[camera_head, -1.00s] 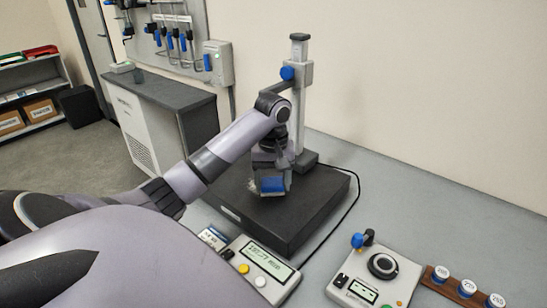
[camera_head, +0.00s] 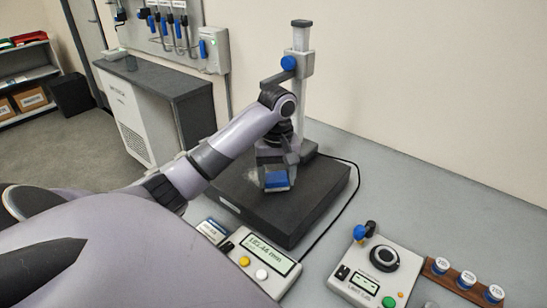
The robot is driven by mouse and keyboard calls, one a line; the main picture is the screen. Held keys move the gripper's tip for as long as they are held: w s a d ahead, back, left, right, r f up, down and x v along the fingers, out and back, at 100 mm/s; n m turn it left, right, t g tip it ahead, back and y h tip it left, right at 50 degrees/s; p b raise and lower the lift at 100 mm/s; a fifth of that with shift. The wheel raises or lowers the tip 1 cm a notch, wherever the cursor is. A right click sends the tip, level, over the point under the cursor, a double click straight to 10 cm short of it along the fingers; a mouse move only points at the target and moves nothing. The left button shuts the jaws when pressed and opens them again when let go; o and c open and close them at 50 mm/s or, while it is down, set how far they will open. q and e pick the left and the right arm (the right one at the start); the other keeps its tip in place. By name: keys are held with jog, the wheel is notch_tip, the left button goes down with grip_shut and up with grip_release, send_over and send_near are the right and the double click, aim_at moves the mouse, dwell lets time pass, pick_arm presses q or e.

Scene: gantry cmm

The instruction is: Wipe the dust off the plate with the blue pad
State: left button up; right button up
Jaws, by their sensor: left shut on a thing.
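The dark plate (camera_head: 315,205) lies on the grey bench and carries a column stand at its back. A pale patch of dust (camera_head: 251,175) shows on the plate, just left of the blue pad (camera_head: 277,180). My left gripper (camera_head: 275,163) points down over the plate and is shut on the pad. The pad is at or very near the plate's surface; I cannot tell whether it touches. The gripper hides part of the plate behind it. My right gripper is not in view.
The stand's column (camera_head: 301,85) rises close behind my left gripper. A display box (camera_head: 261,260) stands in front of the plate. A control box (camera_head: 375,270) and a wooden rack (camera_head: 466,284) with several blue-and-white pots are at the right. A black cable (camera_head: 354,185) runs beside the plate.

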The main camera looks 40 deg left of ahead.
pick_arm(q)
jog(key=shift+d+r, duration=0.15)
jog(key=shift+r, duration=2.85)
jog(key=shift+r, duration=1.5)
jog(key=shift+f, duration=0.1)
jog(key=shift+w+f, duration=0.15)
jog(key=shift+f, duration=1.05)
jog(key=shift+w+f, duration=0.2)
jog(key=shift+f, duration=1.05)
jog(key=shift+w+f, duration=0.15)
jog(key=shift+f, duration=1.2)
jog(key=shift+f, duration=0.95)
